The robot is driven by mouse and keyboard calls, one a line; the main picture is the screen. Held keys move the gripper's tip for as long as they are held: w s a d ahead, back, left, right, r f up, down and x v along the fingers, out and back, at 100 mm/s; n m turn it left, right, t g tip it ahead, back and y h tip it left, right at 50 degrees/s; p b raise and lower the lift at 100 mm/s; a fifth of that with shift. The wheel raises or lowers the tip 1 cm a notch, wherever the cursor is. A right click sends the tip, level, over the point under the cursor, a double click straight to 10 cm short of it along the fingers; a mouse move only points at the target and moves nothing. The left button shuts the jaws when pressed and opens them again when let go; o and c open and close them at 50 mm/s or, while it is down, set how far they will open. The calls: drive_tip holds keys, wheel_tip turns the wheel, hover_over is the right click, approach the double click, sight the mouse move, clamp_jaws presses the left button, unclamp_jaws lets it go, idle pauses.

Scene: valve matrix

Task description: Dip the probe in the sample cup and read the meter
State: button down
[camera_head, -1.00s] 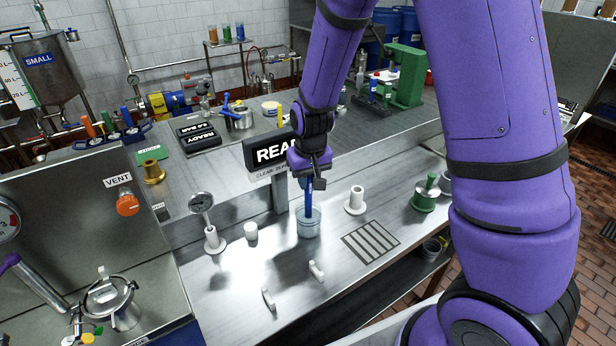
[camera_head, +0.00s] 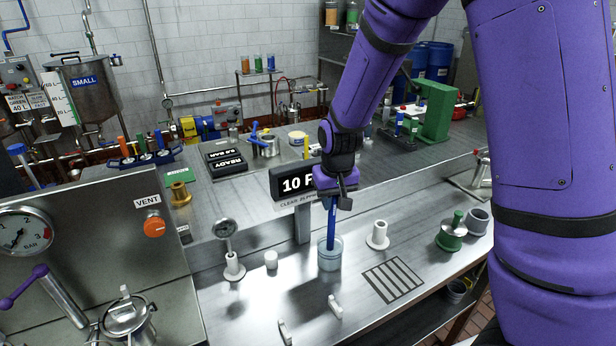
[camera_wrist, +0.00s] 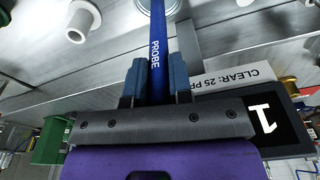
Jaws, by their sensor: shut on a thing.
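The blue probe (camera_head: 332,222) stands roughly upright, and its label "PROBE" shows in the wrist view (camera_wrist: 158,35). My gripper (camera_head: 333,197) is shut on the probe's upper part. The probe's lower end is inside the clear sample cup (camera_head: 330,258) on the steel bench; the exact tip is hard to make out. The cup's rim shows at the top of the wrist view (camera_wrist: 172,10). The black meter display (camera_head: 292,182) stands just behind my gripper and reads "10" plus a letter, the rest hidden. A plate below it begins "CLEAR: 25 PP".
A white post holder (camera_head: 377,236) stands right of the cup, and a slotted drain (camera_head: 392,280) lies in front of it. Left are a small white cup (camera_head: 271,260) and a dial gauge on a stand (camera_head: 232,265).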

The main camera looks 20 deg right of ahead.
drive_tip(key=shift+r, duration=2.9)
drive_tip(key=shift+r, duration=1.45)
